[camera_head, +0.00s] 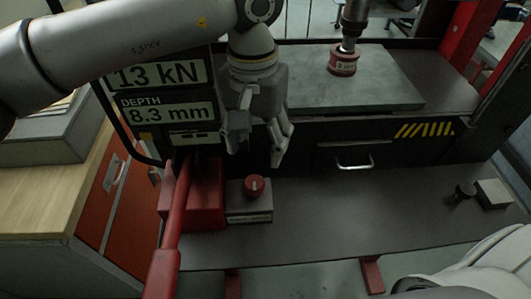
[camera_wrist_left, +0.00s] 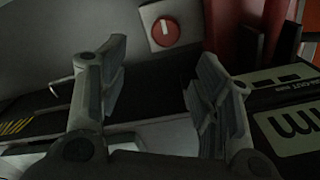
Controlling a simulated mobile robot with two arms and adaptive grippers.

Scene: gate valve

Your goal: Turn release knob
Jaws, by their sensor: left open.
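The red release knob (camera_head: 254,186) sits on top of a small grey box (camera_head: 249,209) beside the red pump block. In the left wrist view the knob (camera_wrist_left: 165,32) shows as a red disc with a white mark, beyond the fingertips. My left gripper (camera_head: 258,155) points down above and behind the knob in the head view, apart from it. In the left wrist view its two fingers (camera_wrist_left: 165,85) are spread with nothing between them.
A red lever (camera_head: 172,232) rises from the red block (camera_head: 206,200) left of the knob. A display panel (camera_head: 165,95) reading 13 kN and 8.3 mm stands behind. A grey plate (camera_head: 350,85) lies under a press ram. The dark bench right of the knob is mostly clear.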

